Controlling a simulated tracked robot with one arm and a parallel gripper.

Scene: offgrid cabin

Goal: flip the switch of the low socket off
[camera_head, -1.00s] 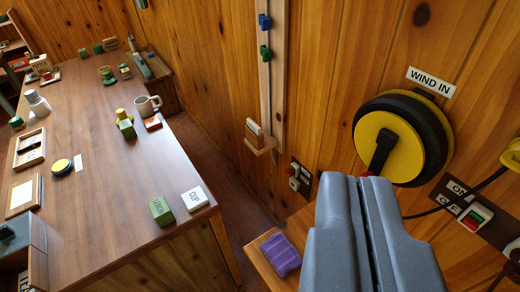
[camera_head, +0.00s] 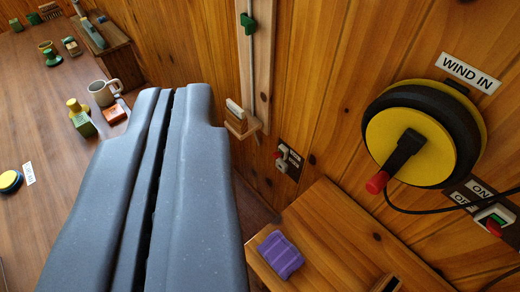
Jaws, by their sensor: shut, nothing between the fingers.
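The low socket (camera_head: 288,160) is a small dark plate on the wood wall, low down, right of the wooden rail. It carries a pale part and a small red part; its switch is too small to read. My gripper (camera_head: 190,92) is large in the foreground, left of the socket in the picture. Its grey fingers are shut with nothing between them, and they are apart from the socket.
A low wooden bench (camera_head: 335,235) with a purple block (camera_head: 281,255) stands below the socket. A yellow and black wheel (camera_head: 410,145) under a WIND IN label (camera_head: 468,72) and an ON/OFF switch box (camera_head: 492,220) are at right. The desk (camera_head: 50,110) with a mug (camera_head: 104,92) is at left.

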